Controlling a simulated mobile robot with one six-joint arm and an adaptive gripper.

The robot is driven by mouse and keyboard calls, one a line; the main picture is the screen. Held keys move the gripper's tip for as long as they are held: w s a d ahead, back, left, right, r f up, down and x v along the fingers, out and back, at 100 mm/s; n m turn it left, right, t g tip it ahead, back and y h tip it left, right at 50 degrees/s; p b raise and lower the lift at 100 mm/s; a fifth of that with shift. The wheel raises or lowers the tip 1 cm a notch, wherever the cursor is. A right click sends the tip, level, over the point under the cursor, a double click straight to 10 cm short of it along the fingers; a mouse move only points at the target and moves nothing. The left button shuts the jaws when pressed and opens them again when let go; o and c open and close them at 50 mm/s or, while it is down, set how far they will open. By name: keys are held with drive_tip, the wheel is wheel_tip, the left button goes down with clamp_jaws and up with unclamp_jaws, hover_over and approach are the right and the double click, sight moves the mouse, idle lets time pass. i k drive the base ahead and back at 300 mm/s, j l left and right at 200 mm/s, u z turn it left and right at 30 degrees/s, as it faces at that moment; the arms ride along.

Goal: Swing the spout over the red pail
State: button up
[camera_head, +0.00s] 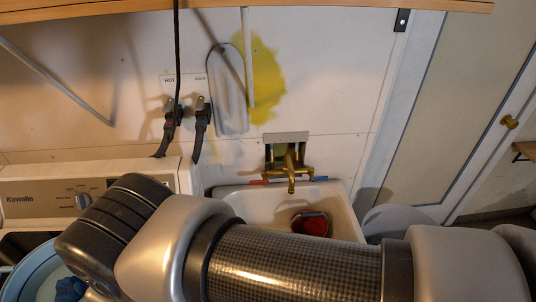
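The brass faucet's spout (291,180) is on the wall above the sink (258,204) and points out toward me. Its tip hangs over the back part of the sink, left of and behind the red pail. The red pail (314,225) sits in the right part of the sink; my arm passes in front of the sink and hides its near part. A red handle and a blue handle show on either side of the faucet. My gripper is out of the picture; only my arm links cross the lower half.
A white washing machine (35,190) stands left of the sink, with hoses and wall valves (203,115) above it. A blue-rimmed tub (22,272) is at the lower left. A grey rounded object (388,220) stands right of the sink, near a door with a brass knob (510,122).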

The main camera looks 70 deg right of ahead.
sight(289, 170)
drive_tip(key=z, duration=2.5)
